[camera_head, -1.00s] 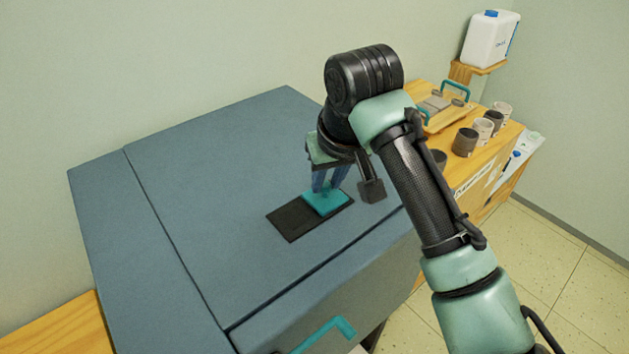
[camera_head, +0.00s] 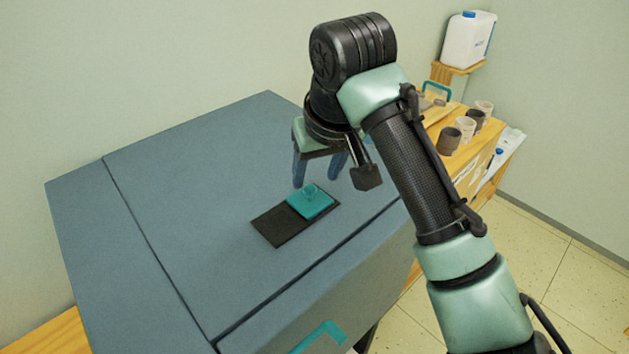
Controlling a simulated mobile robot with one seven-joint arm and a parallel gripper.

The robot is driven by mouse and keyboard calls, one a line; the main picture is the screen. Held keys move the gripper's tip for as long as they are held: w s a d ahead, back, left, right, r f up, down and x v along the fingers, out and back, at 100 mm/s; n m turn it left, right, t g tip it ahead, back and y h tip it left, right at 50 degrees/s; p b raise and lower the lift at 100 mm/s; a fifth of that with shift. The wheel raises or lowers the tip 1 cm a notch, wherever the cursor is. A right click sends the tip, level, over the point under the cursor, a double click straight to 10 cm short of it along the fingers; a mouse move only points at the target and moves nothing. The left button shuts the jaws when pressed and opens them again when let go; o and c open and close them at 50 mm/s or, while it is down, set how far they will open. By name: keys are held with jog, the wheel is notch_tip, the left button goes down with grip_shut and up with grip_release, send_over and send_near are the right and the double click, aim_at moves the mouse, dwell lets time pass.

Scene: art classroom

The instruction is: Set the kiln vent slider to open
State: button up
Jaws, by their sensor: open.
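The kiln (camera_head: 180,190) is a large blue-grey box with a flat top. On its top lies a dark rectangular vent opening (camera_head: 280,229), with a teal vent slider (camera_head: 318,206) covering its right end. The left part of the dark slot is uncovered. The slider has a small round knob (camera_head: 310,190) on it. My gripper (camera_head: 317,178) is above the slider with its blue fingers spread wide and pointing down. The fingers hold nothing and appear apart from the slider.
A teal handle (camera_head: 320,336) sticks out from the kiln's front. At the right, a wooden cabinet top holds several cups (camera_head: 450,141) and a tray with a teal handle (camera_head: 437,92). A white jug (camera_head: 467,40) stands on a small wall shelf. Tiled floor is free at the lower right.

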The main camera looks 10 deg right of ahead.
jog(key=v, duration=1)
jog(key=shift+b, duration=0.35)
jog(key=shift+f, duration=0.1)
